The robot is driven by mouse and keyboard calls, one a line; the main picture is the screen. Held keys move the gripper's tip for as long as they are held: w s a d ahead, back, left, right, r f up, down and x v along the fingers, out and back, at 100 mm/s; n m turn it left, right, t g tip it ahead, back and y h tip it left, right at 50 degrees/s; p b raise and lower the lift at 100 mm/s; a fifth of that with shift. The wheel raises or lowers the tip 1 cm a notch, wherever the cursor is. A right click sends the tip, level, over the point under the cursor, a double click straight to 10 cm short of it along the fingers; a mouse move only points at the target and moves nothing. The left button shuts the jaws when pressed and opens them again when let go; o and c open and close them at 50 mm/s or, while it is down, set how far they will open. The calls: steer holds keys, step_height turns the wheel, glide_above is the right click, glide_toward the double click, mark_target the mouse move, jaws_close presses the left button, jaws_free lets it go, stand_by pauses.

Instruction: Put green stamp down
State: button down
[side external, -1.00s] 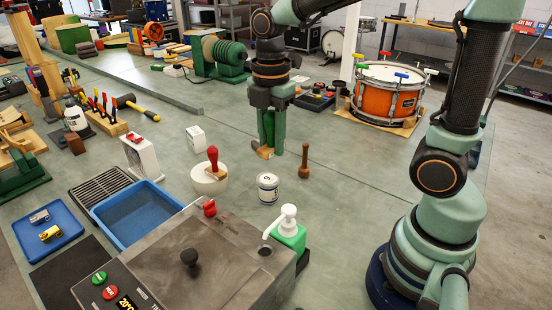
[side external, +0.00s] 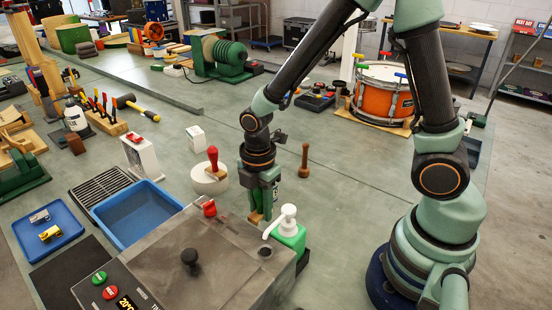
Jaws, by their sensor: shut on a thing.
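My gripper (side external: 263,208) is low at the middle of the bench, between the steel box and the wooden mallet-like peg. It is shut on the green stamp, of which a small wooden-coloured part (side external: 256,217) shows at the fingertips. The rest of the stamp is hidden by the fingers. I cannot tell whether its underside touches the bench. The white can is hidden behind my gripper.
The steel box (side external: 160,262) with a black knob stands close in front, with a green pump bottle (side external: 290,235) at its right. A wooden peg (side external: 304,162) stands behind right.

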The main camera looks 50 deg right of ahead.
mark_target(261, 222)
steer(key=shift+f, duration=2.45)
steer(key=shift+f, duration=0.1)
steer(key=c, duration=0.6)
jaws_free()
steer(key=shift+o, duration=0.2)
step_height(261, 222, up, 12)
steer(key=shift+r, duration=0.25)
steer(key=s+d+r+m+t, duration=0.2)
steer(key=r+m, duration=0.4)
steer(key=m, duration=0.3)
steer(key=s+d+r+m+t, duration=0.2)
steer(key=r+m, duration=0.4)
steer(key=m, duration=0.3)
steer(key=shift+s+d+r+t, duration=0.15)
steer(key=shift+s+d+t, duration=0.1)
steer(key=shift+d+t, duration=0.8)
